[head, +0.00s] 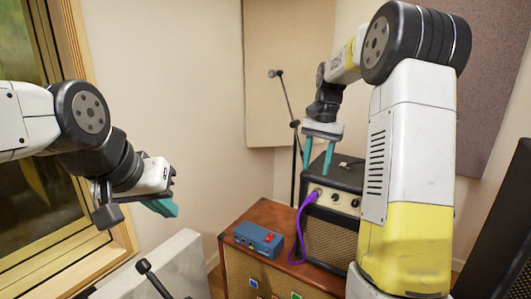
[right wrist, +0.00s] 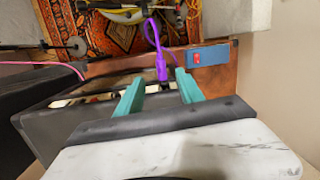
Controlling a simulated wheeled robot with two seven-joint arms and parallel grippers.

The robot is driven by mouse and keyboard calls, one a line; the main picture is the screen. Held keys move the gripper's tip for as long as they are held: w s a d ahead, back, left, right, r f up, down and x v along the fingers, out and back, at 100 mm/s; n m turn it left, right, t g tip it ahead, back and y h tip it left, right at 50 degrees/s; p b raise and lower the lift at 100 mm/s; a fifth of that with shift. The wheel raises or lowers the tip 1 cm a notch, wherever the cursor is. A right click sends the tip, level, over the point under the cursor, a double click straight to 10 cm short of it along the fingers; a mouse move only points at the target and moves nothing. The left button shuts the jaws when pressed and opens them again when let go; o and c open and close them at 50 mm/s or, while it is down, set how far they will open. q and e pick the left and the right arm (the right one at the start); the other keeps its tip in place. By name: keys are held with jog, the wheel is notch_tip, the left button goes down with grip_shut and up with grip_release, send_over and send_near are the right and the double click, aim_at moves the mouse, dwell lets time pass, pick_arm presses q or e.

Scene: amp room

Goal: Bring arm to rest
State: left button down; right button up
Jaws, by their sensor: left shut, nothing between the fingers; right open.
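My right arm reaches in from the right in the head view, and its gripper (head: 319,150) points down above the black amp (head: 335,178). Its two teal fingers are apart with nothing between them. In the right wrist view the open fingers (right wrist: 158,92) show over the amp, with a purple cable (right wrist: 161,66) beyond them. The cable plugs into the amp's front panel and hangs down in the head view. My left gripper (head: 163,206) is at the left in the head view, shut and empty, in the air away from the amps.
A blue pedal (head: 259,239) with a red switch sits on a brown cabinet (head: 268,215). A microphone stand (head: 293,120) rises behind the amp. A window (head: 50,170) is at left, and a dark speaker (head: 505,240) is at right. A patterned rug (right wrist: 115,32) covers the floor.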

jog(key=s+a+r+n+t, duration=0.35)
jog(key=s+r, duration=0.35)
jog(key=s, duration=0.5)
jog(key=s+a+f+n+t, duration=0.1)
jog(key=s+n+t, duration=0.1)
jog(key=s, duration=0.4)
jog(key=s+a+f+n+t, duration=0.1)
jog(key=s+a, duration=0.1)
jog(key=s, duration=0.5)
jog(key=shift+a+f+n+t+y, duration=0.3)
jog(key=shift+f+n+t+y, duration=0.05)
jog(key=shift+y, duration=0.05)
jog(key=shift+d, duration=0.1)
